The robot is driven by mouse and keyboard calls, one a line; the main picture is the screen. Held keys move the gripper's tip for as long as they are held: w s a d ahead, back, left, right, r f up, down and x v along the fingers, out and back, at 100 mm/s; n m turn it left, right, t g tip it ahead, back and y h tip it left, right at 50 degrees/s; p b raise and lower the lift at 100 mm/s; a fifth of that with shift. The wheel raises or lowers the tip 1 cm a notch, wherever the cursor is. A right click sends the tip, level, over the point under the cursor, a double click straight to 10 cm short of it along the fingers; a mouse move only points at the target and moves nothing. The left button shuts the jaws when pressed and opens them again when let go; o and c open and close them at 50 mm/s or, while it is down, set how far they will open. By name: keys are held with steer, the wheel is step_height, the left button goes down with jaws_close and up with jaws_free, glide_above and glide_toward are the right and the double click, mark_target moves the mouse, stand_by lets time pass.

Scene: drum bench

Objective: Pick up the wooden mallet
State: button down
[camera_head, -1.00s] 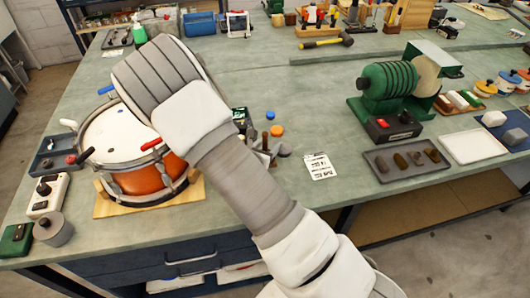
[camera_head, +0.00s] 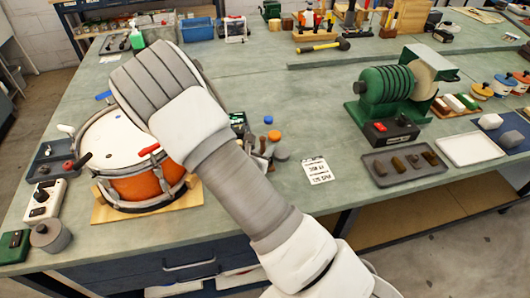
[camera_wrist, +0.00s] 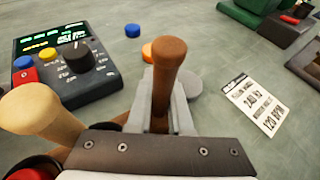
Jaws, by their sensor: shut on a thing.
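In the wrist view, my gripper (camera_wrist: 167,115) has its grey fingers on both sides of an upright brown wooden handle (camera_wrist: 169,62) and is shut on it. The handle's rounded end points up toward the camera. Its lower part is hidden, so I cannot see a mallet head. A paler wooden handle (camera_wrist: 38,112) stands to the left, outside the fingers. In the head view, my pale forearm and hand reach over the bench beside the drum and hide the gripper.
A snare drum (camera_head: 104,138) on a wooden base is left of my arm. A control box with a knob (camera_wrist: 70,60) is close to the gripper. A printed card (camera_head: 317,171) lies to the right, with a green grinder (camera_head: 388,82) beyond. Bench between is mostly clear.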

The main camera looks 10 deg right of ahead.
steer(key=shift+r, duration=0.45)
step_height(320, 180, up, 3)
steer(key=shift+r, duration=0.1)
steer(key=s+d+r+p, duration=0.4)
steer(key=s+r+p, duration=0.3)
steer(key=s+p, duration=0.3)
steer(key=p, duration=0.2)
steer(key=shift+s+d+p, duration=0.25)
steer(key=shift+d+p, duration=0.05)
steer(key=shift+p, duration=0.05)
